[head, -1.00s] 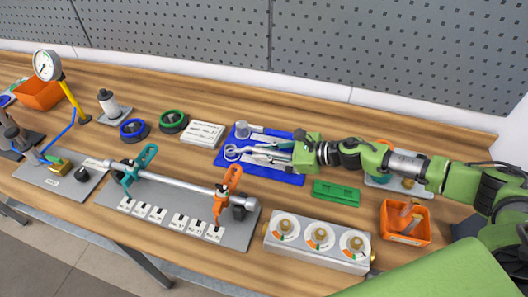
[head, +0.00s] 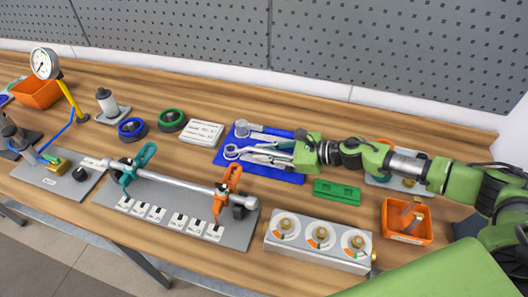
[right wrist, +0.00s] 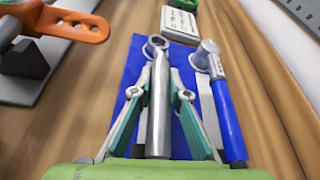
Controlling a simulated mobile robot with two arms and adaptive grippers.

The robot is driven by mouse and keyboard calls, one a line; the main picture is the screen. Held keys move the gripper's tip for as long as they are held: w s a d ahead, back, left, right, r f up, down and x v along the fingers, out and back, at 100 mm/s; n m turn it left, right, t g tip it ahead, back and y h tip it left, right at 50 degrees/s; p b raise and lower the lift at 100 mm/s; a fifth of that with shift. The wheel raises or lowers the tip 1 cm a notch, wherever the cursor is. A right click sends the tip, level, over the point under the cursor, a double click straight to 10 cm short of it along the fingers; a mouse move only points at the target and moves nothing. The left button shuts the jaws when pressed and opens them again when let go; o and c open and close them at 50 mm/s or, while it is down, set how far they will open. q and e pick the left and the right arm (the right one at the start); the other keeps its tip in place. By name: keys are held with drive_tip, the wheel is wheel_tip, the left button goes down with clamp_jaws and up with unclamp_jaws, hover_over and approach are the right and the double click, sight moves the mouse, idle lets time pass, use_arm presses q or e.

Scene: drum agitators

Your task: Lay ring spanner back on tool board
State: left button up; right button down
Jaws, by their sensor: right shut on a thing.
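The ring spanner (head: 233,152) is silver, with its ring end pointing left in the head view; it also shows in the right wrist view (right wrist: 158,100). My right gripper (head: 276,155) is shut on the spanner's shank; its two fingers (right wrist: 159,92) flank the shank in the right wrist view. The spanner is over the blue tool board (head: 290,178); whether it touches the board I cannot tell. A hammer-like tool with a blue handle (right wrist: 229,120) lies on the board beside the spanner. The gripper hides the spanner's near end. My left gripper is not in view.
A white notepad-like block (head: 202,132) stands left of the board. A green block (head: 337,192), an orange bin (head: 406,222) and a panel of three dials (head: 318,242) are at the front right. A shaft on a grey plate (head: 170,215) is at the front left.

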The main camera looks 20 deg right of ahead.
drive_tip(key=shift+f, duration=0.3)
drive_tip(key=c, duration=1.9)
unclamp_jaws()
